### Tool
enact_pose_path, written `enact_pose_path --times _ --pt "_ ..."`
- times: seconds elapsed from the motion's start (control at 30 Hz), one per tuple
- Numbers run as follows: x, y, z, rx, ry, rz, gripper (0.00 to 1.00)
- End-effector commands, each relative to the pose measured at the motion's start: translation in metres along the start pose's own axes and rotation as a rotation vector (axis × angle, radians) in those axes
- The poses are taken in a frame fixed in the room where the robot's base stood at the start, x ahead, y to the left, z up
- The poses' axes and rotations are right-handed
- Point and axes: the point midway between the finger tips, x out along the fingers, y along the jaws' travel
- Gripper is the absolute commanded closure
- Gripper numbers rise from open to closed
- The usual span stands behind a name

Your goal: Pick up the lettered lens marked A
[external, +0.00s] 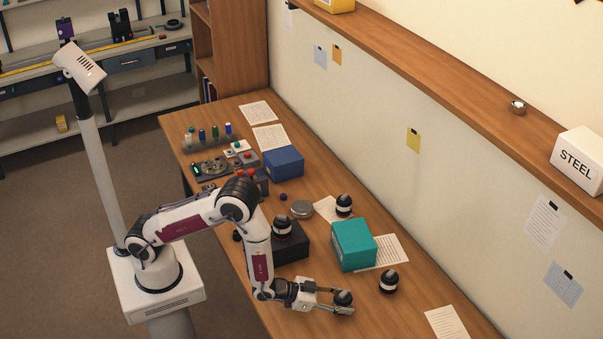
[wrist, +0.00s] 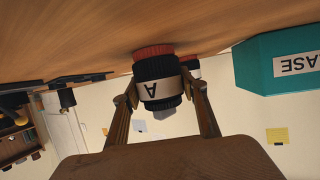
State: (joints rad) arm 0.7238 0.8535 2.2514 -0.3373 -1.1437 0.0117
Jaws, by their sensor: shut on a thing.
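The lens marked A (wrist: 157,93) is a black ribbed cylinder with a pale band bearing the letter A and a red ring at one end. In the wrist view, which is upside down, it sits between the two fingers of my gripper (wrist: 163,86), which is shut on its sides. In the external view the lens (external: 343,297) is in my gripper (external: 346,308) low over the front part of the bench. Its red end is close to the bench top; I cannot tell whether it touches.
Similar banded lenses stand to the right (external: 389,282), behind the teal box (external: 344,205) and on a black box (external: 282,228). The teal box (external: 353,246) is just behind my gripper. Papers lie nearby. The bench (external: 410,315) is clear at front right.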

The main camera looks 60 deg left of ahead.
Motion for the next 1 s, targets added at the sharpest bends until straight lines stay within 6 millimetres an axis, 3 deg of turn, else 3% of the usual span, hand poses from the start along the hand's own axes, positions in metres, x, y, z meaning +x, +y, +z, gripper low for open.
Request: enact_pose_path --times 0.53,1.0 --pt "-0.004 0.000 -0.014 -0.002 0.005 0.000 0.96" --pt "-0.022 0.001 -0.057 -0.002 0.007 0.001 0.96"
